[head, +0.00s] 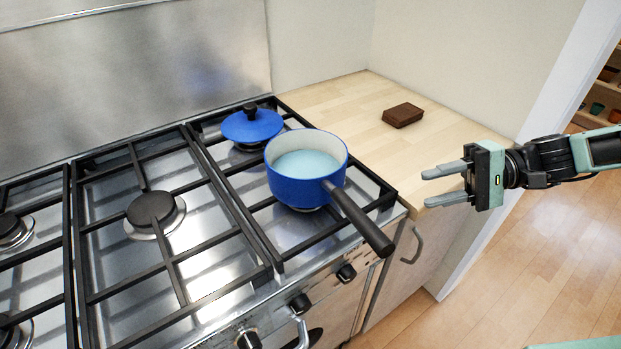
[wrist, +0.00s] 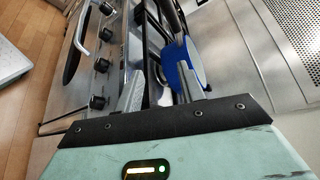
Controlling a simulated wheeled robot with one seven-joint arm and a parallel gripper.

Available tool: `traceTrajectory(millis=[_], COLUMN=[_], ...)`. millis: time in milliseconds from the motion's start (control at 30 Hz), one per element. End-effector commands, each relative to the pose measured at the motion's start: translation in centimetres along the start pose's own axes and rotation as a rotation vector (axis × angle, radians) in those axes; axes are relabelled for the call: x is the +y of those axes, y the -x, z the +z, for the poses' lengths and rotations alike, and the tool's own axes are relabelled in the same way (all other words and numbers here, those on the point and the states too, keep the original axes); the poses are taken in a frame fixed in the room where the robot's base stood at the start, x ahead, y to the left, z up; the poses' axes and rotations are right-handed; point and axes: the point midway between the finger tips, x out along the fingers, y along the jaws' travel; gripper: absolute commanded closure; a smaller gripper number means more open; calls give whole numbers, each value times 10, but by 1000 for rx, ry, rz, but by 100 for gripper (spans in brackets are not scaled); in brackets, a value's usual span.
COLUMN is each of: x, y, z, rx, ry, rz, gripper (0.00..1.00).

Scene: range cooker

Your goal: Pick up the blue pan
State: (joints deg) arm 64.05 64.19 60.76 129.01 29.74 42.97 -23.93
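The black grates (head: 163,230) and burners fill the hob to the left. A wooden counter (head: 340,95) to the right holds a small brown block (head: 402,115). Control knobs (head: 299,302) line the front. A metal splashback (head: 150,70) stands behind.

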Motion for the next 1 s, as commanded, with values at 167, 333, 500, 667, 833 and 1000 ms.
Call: traceTrajectory(millis=[167, 333, 500, 667, 833, 1000], x=[-23, -28, -32, -36, -37, -38], y=[13, -10, -45, -78, -100, -110], z=[-5, -4, -5, -5, -7, -8], rx=[20, 15, 14, 15, 18, 19], ry=[31, 33, 31, 31, 31, 31], rz=[-116, -121, -121, -120, -119, -118], gripper=[61, 61, 61, 61, 61, 61])
